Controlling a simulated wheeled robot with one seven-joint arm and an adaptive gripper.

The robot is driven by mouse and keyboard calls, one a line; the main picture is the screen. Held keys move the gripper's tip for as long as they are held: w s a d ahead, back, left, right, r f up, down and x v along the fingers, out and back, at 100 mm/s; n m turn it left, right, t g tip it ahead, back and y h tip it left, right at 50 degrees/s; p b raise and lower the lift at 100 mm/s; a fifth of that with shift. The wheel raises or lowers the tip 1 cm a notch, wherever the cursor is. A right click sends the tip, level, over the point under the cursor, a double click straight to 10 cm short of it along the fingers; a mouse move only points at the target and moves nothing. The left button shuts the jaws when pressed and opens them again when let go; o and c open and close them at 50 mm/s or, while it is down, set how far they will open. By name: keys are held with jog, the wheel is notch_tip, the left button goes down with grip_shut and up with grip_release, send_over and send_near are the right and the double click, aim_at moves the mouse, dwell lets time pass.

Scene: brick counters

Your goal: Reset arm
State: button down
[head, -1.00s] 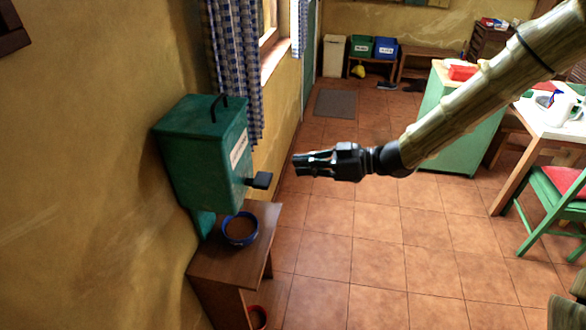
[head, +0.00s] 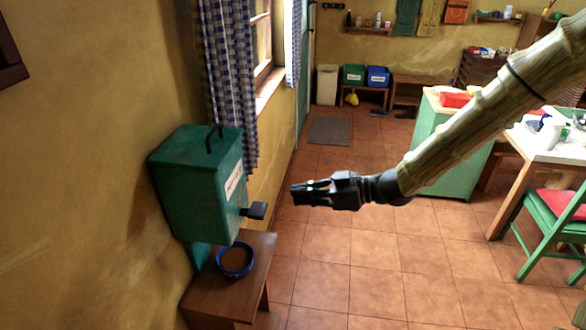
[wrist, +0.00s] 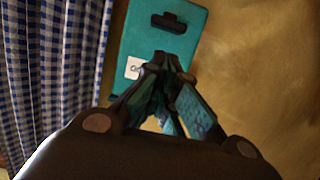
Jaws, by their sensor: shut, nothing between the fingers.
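My gripper (head: 297,194) is shut and empty in the head view, held in the air to the right of a green wall-mounted box (head: 198,185). Its fingers point left, toward the box, with a gap between them and the box's dark lever (head: 254,211). In the wrist view my gripper's fingers (wrist: 160,62) come together in front of the box (wrist: 150,30), which shows its teal lid with a dark handle.
A blue bowl (head: 235,261) with brown contents stands on a small wooden table (head: 212,296) under the box. A checked curtain (head: 233,90) hangs by the window. A green counter (head: 447,150), a white-topped table (head: 545,143) and a green chair (head: 548,226) stand right. The tiled floor (head: 370,260) between is clear.

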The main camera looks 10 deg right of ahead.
jog(key=s+d+f+m+h, duration=0.1)
jog(key=s+f+m+h, duration=0.25)
jog(key=f, duration=0.65)
jog(key=s+d+f+m+h, duration=0.15)
jog(key=s+f+m, duration=0.3)
jog(key=f, duration=0.55)
jog(key=s+f+m+h, duration=0.3)
jog(key=s+f, duration=0.1)
jog(key=f, duration=0.6)
jog(key=s+d+f+m+g+h, duration=0.2)
jog(key=s+f, duration=0.4)
jog(key=s, duration=0.6)
jog(key=s+d+f+m+g+h+b, duration=0.1)
jog(key=s+d+f+h, duration=0.3)
jog(key=s, duration=0.8)
jog(key=d+f+g, duration=0.1)
jog(key=d+f, duration=0.1)
jog(key=d, duration=0.1)
jog(key=shift+d+m+g, duration=0.15)
jog(key=shift+m+g, duration=0.15)
jog(key=shift+m, duration=0.1)
